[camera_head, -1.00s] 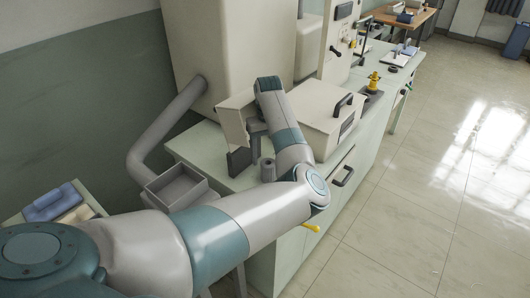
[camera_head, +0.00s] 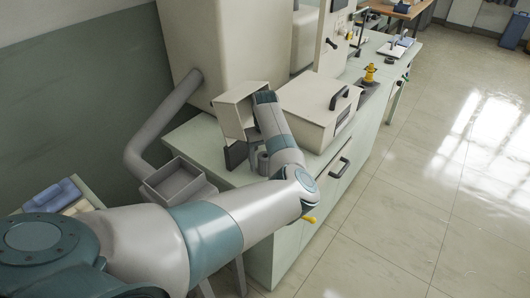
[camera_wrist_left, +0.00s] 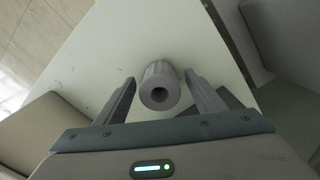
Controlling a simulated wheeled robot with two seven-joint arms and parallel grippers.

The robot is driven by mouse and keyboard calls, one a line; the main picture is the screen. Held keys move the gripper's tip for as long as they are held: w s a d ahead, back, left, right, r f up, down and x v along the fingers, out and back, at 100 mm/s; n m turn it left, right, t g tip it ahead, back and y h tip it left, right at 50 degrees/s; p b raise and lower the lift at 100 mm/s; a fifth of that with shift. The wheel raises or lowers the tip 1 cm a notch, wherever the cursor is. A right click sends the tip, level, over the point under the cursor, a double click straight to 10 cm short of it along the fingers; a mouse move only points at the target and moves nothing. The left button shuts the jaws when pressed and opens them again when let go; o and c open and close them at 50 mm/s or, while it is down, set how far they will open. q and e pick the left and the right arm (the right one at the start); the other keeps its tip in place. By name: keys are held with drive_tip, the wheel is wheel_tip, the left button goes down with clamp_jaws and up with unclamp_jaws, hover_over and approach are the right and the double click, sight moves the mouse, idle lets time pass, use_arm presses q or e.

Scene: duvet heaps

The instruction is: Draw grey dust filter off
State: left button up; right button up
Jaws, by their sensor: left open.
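The grey dust filter (camera_wrist_left: 161,87), a ribbed stubby cylinder with a dark hole in its end, stands over a pale green counter in the left wrist view. It also shows as a small grey cylinder (camera_head: 262,163) beside my left forearm in the head view. My left gripper (camera_wrist_left: 160,82) is open, one finger on each side of the filter. A gap shows at each side, so the fingers look apart from it. In the head view my arm hides much of the gripper. My right gripper is out of view.
A cream box with a black handle (camera_head: 312,108) stands on the counter close beyond my left wrist. A grey open tray (camera_head: 174,181) is left of the forearm. A thick grey pipe (camera_head: 150,130) runs to the tall cream cabinet (camera_head: 235,45). The floor at right is clear.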

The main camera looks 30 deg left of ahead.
use_arm(q)
drive_tip(key=shift+f, duration=0.6)
drive_tip(key=c, duration=1.2)
drive_tip(key=shift+o, duration=0.2)
drive_tip(key=shift+r, duration=0.2)
drive_tip(key=shift+r+p, duration=3.35)
drive_tip(key=shift+p, duration=0.5)
